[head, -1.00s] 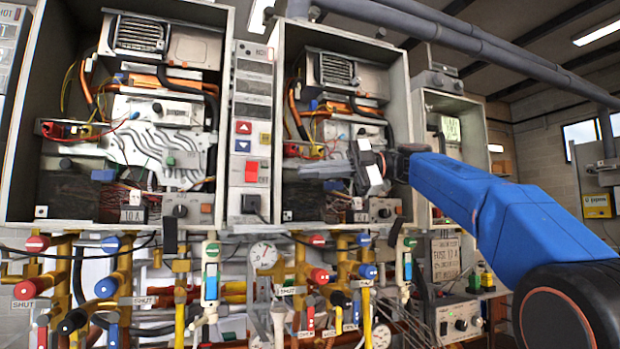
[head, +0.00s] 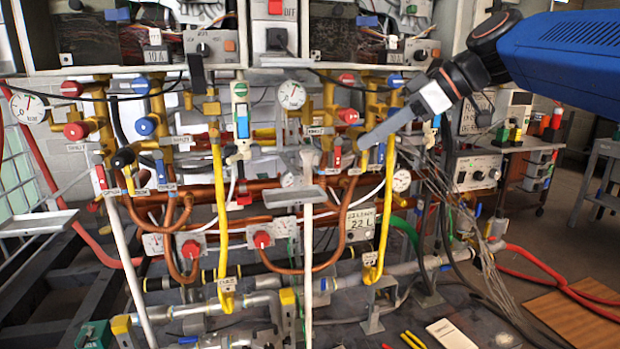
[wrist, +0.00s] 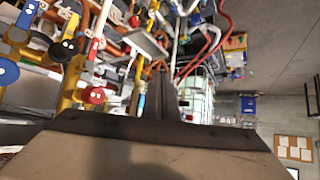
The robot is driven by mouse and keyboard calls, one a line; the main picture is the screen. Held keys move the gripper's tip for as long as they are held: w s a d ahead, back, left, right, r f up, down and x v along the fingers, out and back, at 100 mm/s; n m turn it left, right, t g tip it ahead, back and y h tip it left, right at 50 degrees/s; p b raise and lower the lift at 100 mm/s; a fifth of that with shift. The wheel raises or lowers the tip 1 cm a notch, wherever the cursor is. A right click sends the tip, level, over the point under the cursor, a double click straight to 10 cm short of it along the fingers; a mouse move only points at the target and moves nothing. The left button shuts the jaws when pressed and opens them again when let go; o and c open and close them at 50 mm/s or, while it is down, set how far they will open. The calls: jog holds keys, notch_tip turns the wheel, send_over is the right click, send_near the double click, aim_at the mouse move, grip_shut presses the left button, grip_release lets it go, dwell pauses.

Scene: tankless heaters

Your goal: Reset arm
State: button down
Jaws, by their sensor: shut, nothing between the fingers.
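My blue arm (head: 565,55) comes in from the upper right of the head view. My gripper (head: 366,142) is shut and empty, with its grey fingers pointing down and left. It appears in front of the yellow pipes and valves below the right heater cabinet (head: 372,45). I cannot tell whether its tip touches a pipe. In the wrist view the dark fingers of my gripper (wrist: 160,92) are together at the middle, with the pipework beyond them.
Valves, gauges such as the left dial (head: 28,107), and copper pipes crowd the space below the cabinets. Small ledges (head: 295,197) stick out in front. A grey control box (head: 478,170) stands at the right. The floor at the far right (head: 545,230) looks clearer.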

jog(key=s+d+f+m+h, duration=0.3)
jog(key=s+f, duration=0.4)
jog(key=f, duration=0.4)
jog(key=s+d+f+m+h, duration=0.3)
jog(key=s+d+f+m, duration=0.3)
jog(key=f, duration=0.6)
jog(key=s+d+f+m+h, duration=0.3)
jog(key=s+d+f, duration=0.5)
jog(key=f, duration=0.4)
jog(key=shift+m+t, duration=0.4)
jog(key=shift+m, duration=0.5)
jog(key=shift+s, duration=0.1)
